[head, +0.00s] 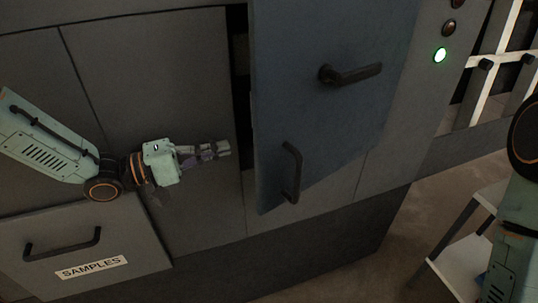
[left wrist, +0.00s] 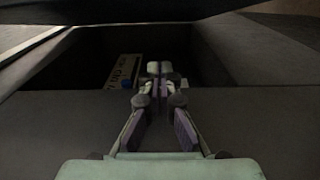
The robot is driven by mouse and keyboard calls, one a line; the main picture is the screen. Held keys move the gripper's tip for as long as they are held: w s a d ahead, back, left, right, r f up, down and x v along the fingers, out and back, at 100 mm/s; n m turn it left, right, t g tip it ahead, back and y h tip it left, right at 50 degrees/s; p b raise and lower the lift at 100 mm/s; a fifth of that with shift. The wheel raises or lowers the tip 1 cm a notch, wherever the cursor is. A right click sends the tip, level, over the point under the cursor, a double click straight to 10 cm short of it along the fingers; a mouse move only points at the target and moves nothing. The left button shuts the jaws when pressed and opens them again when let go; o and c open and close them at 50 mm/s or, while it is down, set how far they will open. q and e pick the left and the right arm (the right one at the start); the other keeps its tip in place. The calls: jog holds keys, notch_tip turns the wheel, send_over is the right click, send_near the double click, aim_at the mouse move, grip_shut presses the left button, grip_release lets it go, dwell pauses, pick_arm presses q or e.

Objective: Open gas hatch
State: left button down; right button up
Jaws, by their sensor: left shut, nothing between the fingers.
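A blue-grey hatch door (head: 315,110) stands ajar on the machine front, with a dark gap along its left edge. It has a dark lever handle (head: 350,73) and a lower bar handle (head: 292,172). No lettering on it names it as the gas hatch. My left gripper (head: 226,148) is shut and empty, just left of the gap, its fingers pointing right. In the left wrist view the closed fingertips (left wrist: 159,68) are in front of a dark opening (left wrist: 190,60). A partly hidden white label (left wrist: 123,70) shows inside. My right gripper is out of view.
A grey drawer (head: 140,240) marked SAMPLES, with a bar handle (head: 62,245), juts out at lower left. A small white-topped stand (head: 465,262) stands on the floor at right.

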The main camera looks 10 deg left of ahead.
aim_at(270, 150)
pick_arm(q)
jog(key=w+d, duration=0.1)
jog(key=d, duration=0.6)
jog(key=w+d, duration=0.1)
jog(key=d, duration=0.2)
jog(key=shift+w+d+b, duration=0.2)
jog(key=shift+w+b, duration=0.15)
jog(key=shift+b, duration=0.05)
jog(key=shift+w, duration=0.15)
